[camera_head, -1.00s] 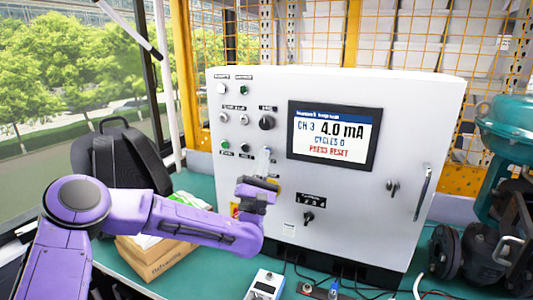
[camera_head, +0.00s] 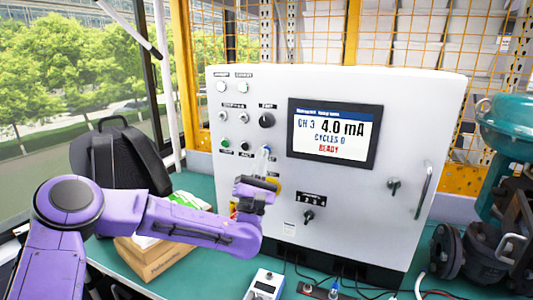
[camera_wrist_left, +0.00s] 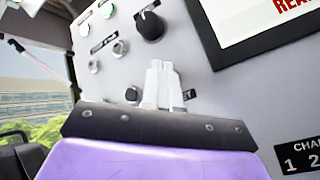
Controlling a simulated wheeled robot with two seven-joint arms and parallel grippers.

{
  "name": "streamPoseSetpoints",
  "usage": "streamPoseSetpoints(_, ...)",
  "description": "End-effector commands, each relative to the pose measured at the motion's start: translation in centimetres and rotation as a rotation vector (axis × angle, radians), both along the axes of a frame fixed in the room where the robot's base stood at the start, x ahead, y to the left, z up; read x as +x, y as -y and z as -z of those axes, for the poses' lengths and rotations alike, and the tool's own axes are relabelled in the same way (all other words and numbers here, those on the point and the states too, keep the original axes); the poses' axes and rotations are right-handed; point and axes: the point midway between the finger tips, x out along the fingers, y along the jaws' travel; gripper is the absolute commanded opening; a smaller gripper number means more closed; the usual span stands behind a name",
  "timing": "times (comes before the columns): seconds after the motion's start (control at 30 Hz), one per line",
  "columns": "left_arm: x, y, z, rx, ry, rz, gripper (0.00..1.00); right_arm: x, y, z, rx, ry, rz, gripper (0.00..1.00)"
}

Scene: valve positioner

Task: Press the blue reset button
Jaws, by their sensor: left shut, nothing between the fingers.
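The white control cabinet (camera_head: 370,215) stands on the green bench and faces me. My left gripper (camera_head: 264,152) is shut and empty, its pale fingertips up against the button row on the cabinet's front. In the left wrist view, the closed fingers (camera_wrist_left: 162,82) point at the panel. The blue reset button is not clearly visible; a small bluish patch shows at the fingertips, and the fingers cover that spot. I cannot tell whether they touch it. The screen (camera_head: 333,133) reads CH 3, 4.0 mA, CYCLES 0 and READY in red.
A green button (camera_head: 225,143) and a black button (camera_head: 245,146) sit left of the fingertips, below a black knob (camera_head: 266,120). A selector (camera_head: 308,215) is lower on the panel. A cardboard box (camera_head: 160,258) and black backpack (camera_head: 125,160) are at left.

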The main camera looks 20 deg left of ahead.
Motion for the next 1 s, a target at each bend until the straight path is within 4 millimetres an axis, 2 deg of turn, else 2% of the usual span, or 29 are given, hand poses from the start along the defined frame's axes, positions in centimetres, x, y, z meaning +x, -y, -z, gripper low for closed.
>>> streamPoseSetpoints(0.37, -0.5, 0.0, 0.1, -0.001, 0.0, 0.001, 0.0, 0.0, 0.0, 0.3, 0.0, 0.0, 0.0, 0.43)
streamPoseSetpoints(0.8, -4.7, 0.2, 0.2, -0.002, 0.0, 0.001, 0.0, 0.0, 0.0, 2.0, 0.0, 0.0, 0.0, 0.43)
streamPoseSetpoints(1.0, -5.3, 0.3, 0.0, 0.0, -0.001, 0.001, 0.0, 0.0, 0.0, 2.0, 0.0, 0.0, 0.0, 0.43)
